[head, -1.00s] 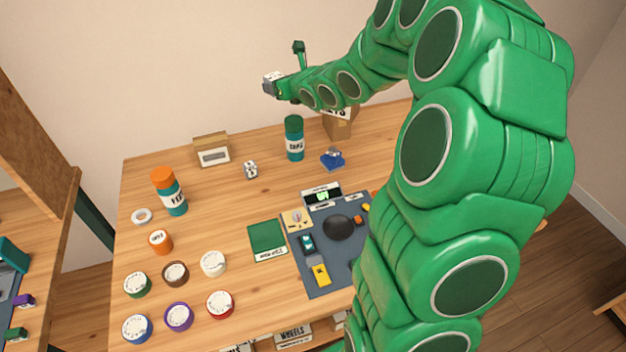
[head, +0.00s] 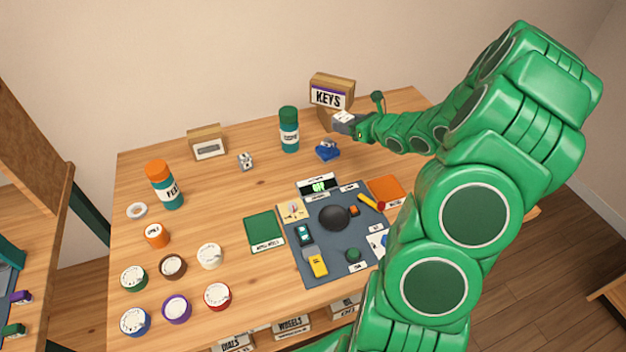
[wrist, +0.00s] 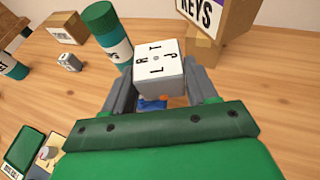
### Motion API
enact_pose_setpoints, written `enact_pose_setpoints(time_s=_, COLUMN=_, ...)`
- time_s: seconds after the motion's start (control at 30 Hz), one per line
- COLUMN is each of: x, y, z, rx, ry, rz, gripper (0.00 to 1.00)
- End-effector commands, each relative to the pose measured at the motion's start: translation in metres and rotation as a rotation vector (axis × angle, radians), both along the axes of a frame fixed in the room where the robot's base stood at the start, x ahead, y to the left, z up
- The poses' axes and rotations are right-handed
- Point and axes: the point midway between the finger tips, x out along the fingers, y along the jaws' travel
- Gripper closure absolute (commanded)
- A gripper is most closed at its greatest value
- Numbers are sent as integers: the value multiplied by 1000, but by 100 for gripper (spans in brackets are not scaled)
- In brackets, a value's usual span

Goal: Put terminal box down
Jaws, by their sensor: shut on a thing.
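The terminal box, a small white-topped grey box (head: 343,118), is in my gripper (head: 352,126) above the back right of the wooden table. In the wrist view the box (wrist: 160,62) shows black letters on its top face and sits between the two grey fingers of my gripper (wrist: 160,92). The gripper is shut on it. The underside of the box is hidden, and a blue object (wrist: 152,104) shows below it.
The KEYS carton (head: 331,92) stands just behind the gripper. A green-capped bottle (head: 289,130) and a blue object (head: 327,150) are to the left. A grey mat (head: 315,235) holds several parts. Bare table (head: 225,195) shows left of centre.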

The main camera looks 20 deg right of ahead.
Motion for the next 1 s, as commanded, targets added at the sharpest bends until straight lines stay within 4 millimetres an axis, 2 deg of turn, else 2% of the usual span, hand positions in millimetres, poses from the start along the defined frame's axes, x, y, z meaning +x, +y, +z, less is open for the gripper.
enact_pose_setpoints(time_s=0.1, x=-18, y=-16, z=-16, rx=3, ry=3, rz=4, gripper=74)
enact_pose_setpoints(time_s=0.33, x=-36, y=-28, z=-28, rx=1, ry=0, rz=18, gripper=74)
enact_pose_setpoints(time_s=0.47, x=-39, y=-29, z=-35, rx=1, ry=1, rz=21, gripper=74)
enact_pose_setpoints(time_s=0.73, x=-39, y=-29, z=-66, rx=3, ry=2, rz=21, gripper=74)
enact_pose_setpoints(time_s=1.0, x=-39, y=-29, z=-76, rx=0, ry=1, rz=21, gripper=74)
